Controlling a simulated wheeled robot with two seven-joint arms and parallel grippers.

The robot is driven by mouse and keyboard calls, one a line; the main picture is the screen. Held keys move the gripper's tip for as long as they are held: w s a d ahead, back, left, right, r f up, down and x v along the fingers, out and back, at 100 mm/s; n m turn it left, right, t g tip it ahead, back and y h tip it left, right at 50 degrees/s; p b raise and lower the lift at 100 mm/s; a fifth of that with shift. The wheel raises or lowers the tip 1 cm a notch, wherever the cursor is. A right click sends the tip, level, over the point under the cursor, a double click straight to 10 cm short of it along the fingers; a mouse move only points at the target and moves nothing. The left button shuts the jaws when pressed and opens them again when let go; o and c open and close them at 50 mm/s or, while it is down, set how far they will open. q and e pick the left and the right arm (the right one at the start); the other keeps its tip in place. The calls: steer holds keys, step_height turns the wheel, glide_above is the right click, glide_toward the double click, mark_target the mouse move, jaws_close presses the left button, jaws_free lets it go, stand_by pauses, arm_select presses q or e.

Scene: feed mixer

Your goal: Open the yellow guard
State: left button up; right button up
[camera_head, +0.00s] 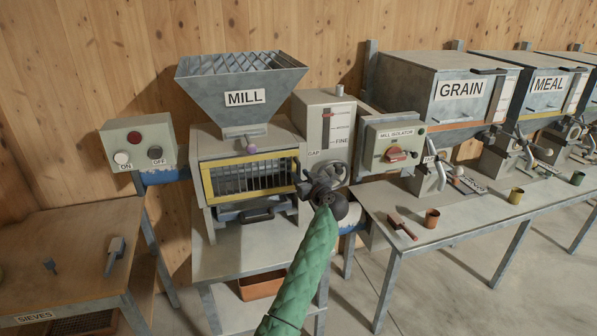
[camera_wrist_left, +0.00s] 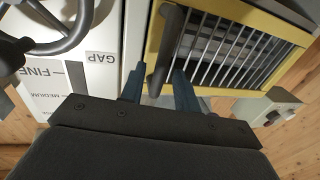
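The yellow guard (camera_head: 205,182) is a rectangular frame on the front of the mill, with metal bars showing inside it. It looks closed, flat against the mill. The guard fills the upper right of the left wrist view (camera_wrist_left: 225,8). Its dark bar handle (camera_wrist_left: 170,48) is on the guard's side nearest the GAP panel. My left gripper (camera_head: 308,186) is at the right end of the guard, its green-sleeved arm coming up from below. In the wrist view my left gripper (camera_wrist_left: 158,90) is open, its blue fingers apart with the handle's end between them. Contact is unclear. My right gripper is out of view.
The gap handwheel (camera_wrist_left: 60,30) is close beside my left gripper. The isolator box (camera_head: 392,145) stands to the right, and the ON/OFF box (camera_head: 140,142) to the left. A dark tray handle (camera_head: 257,216) is below the guard. A bench with cups (camera_head: 432,218) extends right.

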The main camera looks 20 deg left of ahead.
arm_select(q)
steer(key=shift+x, duration=1.25)
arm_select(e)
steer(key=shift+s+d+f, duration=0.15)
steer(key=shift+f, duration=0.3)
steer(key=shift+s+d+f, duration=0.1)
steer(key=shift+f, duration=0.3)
arm_select(q)
steer(key=shift+c, duration=0.4)
jaws_close()
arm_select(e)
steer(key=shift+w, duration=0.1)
arm_select(q)
steer(key=shift+p, duration=0.4)
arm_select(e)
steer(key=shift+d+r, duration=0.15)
